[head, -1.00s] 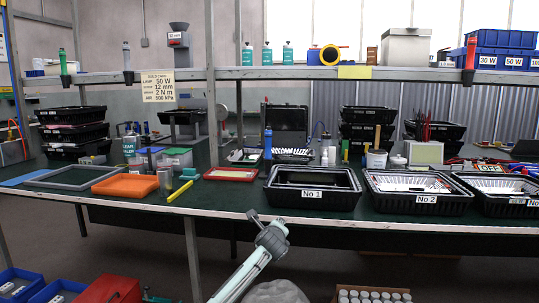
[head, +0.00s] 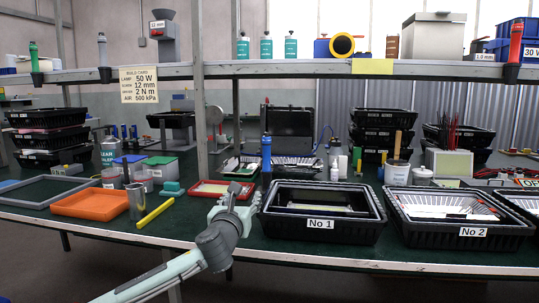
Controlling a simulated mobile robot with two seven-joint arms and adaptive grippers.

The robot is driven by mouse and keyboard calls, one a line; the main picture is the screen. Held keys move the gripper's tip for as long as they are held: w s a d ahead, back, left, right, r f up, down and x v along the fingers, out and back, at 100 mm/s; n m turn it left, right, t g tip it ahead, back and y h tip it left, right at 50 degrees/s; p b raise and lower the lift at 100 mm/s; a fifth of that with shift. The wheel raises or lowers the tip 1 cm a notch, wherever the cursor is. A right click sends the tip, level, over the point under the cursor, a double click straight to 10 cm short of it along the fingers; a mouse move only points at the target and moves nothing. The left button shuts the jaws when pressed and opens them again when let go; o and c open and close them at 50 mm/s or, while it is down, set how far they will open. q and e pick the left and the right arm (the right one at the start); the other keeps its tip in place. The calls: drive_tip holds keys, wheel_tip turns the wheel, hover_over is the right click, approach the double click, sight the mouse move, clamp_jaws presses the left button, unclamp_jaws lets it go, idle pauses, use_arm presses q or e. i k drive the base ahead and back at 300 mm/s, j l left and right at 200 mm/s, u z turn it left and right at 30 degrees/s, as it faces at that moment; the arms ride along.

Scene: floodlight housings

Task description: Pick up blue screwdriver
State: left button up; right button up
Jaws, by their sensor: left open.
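The blue screwdriver (head: 267,157) stands upright on the green bench top, just left of the black tray marked No 1 (head: 321,239). My left gripper (head: 243,196) is over the bench's front part, a little left of and in front of the screwdriver's lower end. Its fingers are open, and nothing shows between them. The lower end of the screwdriver is partly hidden near the gripper and tray, so I cannot tell how far apart they are. My right gripper is not in view.
A red-rimmed frame (head: 207,190) lies behind my left gripper. To the left are a yellow rod (head: 156,213), a metal cup (head: 136,202) and an orange tray (head: 80,208). The No 2 tray (head: 487,243) is on the right. A shelf (head: 300,69) runs above the bench.

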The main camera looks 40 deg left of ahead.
sight(266, 141)
drive_tip(key=i+j, duration=0.95)
drive_tip(key=i, duration=0.1)
